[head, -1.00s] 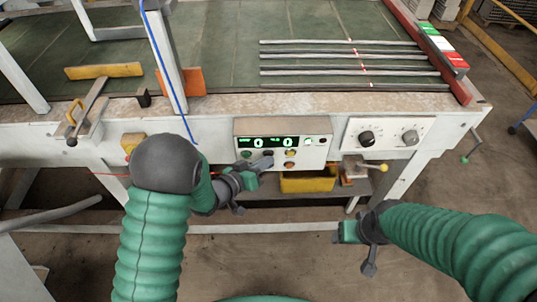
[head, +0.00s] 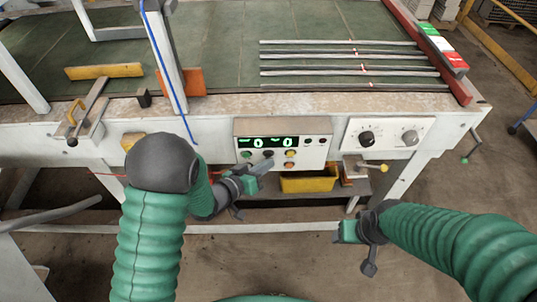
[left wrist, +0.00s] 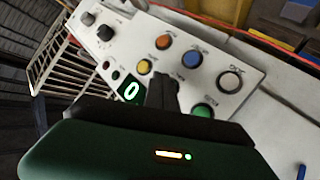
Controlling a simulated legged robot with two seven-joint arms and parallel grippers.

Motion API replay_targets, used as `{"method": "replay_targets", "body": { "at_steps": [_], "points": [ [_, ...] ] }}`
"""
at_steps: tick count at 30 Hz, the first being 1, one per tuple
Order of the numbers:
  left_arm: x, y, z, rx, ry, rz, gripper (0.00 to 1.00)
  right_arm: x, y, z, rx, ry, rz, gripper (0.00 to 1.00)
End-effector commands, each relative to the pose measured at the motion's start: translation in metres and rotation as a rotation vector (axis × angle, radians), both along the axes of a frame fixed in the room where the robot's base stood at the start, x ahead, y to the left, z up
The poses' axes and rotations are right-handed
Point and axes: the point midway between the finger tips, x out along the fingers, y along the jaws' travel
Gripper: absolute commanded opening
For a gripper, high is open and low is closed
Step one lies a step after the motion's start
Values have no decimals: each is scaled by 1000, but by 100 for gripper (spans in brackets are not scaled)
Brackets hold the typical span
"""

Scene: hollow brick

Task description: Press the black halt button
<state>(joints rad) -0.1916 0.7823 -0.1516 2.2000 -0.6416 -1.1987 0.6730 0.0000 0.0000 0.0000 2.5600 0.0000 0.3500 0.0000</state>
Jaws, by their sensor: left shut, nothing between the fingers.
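The control panel (head: 310,150) on the machine's front has a lit green display and several coloured buttons. The black button (head: 268,153) shows in the head view between the green and yellow ones, just above my left fingertips. My left gripper (head: 266,164) is shut and empty, pointing at the panel. The fingers also show in the left wrist view (left wrist: 163,92), in front of the panel face, where they hide part of it; I cannot make out the black button there. Contact cannot be told. My right gripper (head: 345,232) hangs away from the panel at lower right; its fingers are unclear.
A panel with two knobs (head: 388,135) sits to the right. Below are a yellow bin (head: 308,181) and a yellow-tipped lever (head: 383,168). A blue cable (head: 168,75) hangs at left. Several bars (head: 340,58) lie on the green bed.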

Motion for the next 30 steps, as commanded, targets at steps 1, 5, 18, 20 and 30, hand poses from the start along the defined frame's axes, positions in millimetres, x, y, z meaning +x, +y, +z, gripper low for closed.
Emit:
{"method": "replay_targets", "body": {
  "at_steps": [1, 5, 18, 20, 30],
  "points": [
    [0, 0, 0, 0, 0, 0, 0, 0, 0, 0, 0, 0, 0, 68],
    [0, 0, 0, 0, 0, 0, 0, 0, 0, 0, 0, 0, 0, 68],
    [-37, -3, -1, 0, 1, 0, 0, 0, 0, 0, 0, 0, 0, 68],
    [-43, -3, -1, 0, 2, -1, 0, 0, 0, 0, 0, 0, 0, 68],
    [-50, -4, 0, 1, 0, -1, 0, 0, 0, 0, 0, 0, 0, 68]
  ]
}}
